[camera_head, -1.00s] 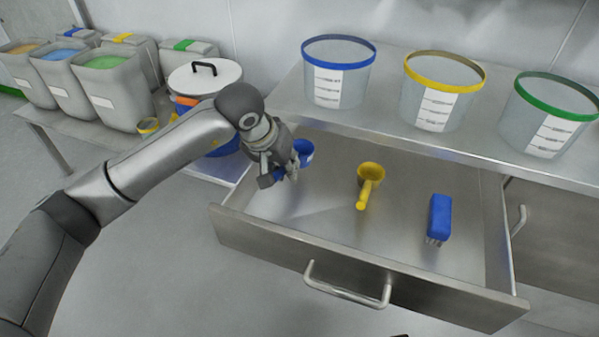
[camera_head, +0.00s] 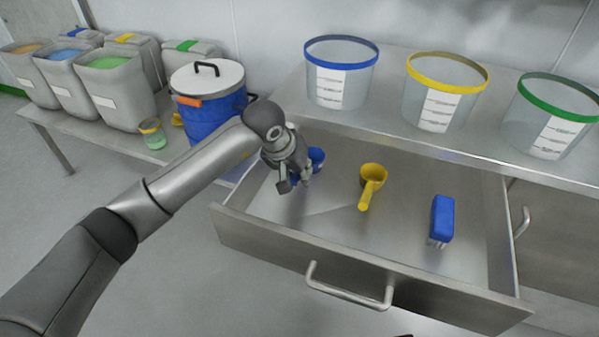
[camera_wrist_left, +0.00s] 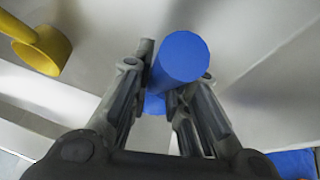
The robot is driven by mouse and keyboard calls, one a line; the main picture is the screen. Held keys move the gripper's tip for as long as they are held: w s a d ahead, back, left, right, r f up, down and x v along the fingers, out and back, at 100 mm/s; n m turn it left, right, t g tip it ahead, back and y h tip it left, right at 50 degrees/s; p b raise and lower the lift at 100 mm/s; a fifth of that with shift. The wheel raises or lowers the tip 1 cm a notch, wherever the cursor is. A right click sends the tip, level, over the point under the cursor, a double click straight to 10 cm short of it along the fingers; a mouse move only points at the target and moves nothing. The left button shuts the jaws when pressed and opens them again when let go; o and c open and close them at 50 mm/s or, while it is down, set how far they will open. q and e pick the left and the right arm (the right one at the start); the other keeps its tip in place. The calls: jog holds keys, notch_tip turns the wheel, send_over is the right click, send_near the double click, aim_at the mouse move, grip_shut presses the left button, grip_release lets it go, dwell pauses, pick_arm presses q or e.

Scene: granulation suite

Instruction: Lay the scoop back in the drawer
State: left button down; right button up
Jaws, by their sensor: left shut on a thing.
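A blue scoop (camera_head: 317,158) is in my left gripper (camera_head: 296,184), over the left part of the open drawer (camera_head: 255,243). In the left wrist view the round end of its blue handle (camera_wrist_left: 180,57) shows between the fingers, which are shut on it. Most of the scoop is hidden behind the gripper. I cannot tell whether it touches the drawer floor. A yellow scoop (camera_head: 372,181) lies in the middle of the drawer, and shows at upper left in the left wrist view (camera_wrist_left: 45,50). My right gripper is not in view.
A blue brush (camera_head: 442,218) lies in the drawer's right part. Clear tubs with blue (camera_head: 340,75), yellow (camera_head: 440,95) and green (camera_head: 550,115) rims stand on the counter above. A blue drum (camera_head: 208,122) stands left of the drawer. The drawer's front left floor is bare.

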pick_arm(q)
jog(key=shift+f, duration=0.1)
jog(key=c, duration=1.8)
grip_release()
jog(key=o, duration=0.4)
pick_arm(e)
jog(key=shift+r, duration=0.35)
